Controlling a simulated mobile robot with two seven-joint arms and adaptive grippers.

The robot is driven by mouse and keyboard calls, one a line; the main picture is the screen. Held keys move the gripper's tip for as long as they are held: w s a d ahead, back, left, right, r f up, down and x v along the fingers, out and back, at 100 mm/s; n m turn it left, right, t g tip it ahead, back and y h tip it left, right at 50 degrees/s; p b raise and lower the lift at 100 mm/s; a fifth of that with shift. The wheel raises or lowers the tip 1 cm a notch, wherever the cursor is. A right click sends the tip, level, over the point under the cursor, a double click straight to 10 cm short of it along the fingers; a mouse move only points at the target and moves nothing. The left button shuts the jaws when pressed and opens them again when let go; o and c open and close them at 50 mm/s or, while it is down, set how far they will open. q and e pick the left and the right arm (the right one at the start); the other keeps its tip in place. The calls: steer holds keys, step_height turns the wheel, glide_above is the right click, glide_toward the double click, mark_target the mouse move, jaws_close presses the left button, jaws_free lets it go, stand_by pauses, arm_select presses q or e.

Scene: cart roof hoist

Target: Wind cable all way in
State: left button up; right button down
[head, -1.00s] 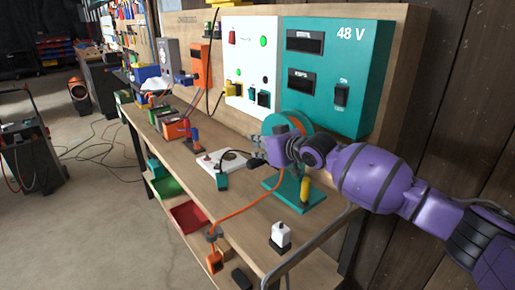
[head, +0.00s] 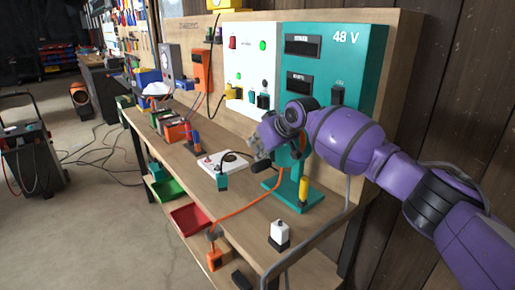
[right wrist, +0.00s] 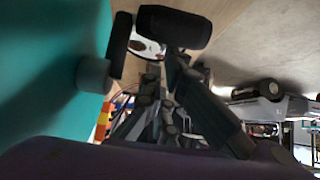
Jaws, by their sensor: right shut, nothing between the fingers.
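The cable reel (head: 291,190) is a teal stand on the bench, its drum mostly hidden behind my right arm in the head view. Its orange cable (head: 238,211) runs over the bench's front edge and hangs down to an orange end piece (head: 214,259). My right gripper (head: 258,160) is shut and empty in front of the reel. In the right wrist view, a grey hub (right wrist: 93,76) on a teal surface carries a black crank arm (right wrist: 120,45) and a black handle (right wrist: 173,27). My shut fingers (right wrist: 172,72) are close to the handle; contact is unclear. My left gripper is not in view.
A teal 48 V panel (head: 365,65) and a white panel (head: 240,60) stand behind the reel. A white plate (head: 222,163) with a teal block (head: 222,182) lies left of it. A small white-and-black block (head: 279,235) sits front right. Bins stand below the bench.

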steer(key=shift+s+d+f+g+h+p, duration=0.1)
steer(key=shift+d+f+g+h+p, duration=0.1)
steer(key=shift+f+g+h+p, duration=0.45)
steer(key=shift+g, duration=0.25)
steer(key=shift+r, duration=0.15)
stand_by(1.0)
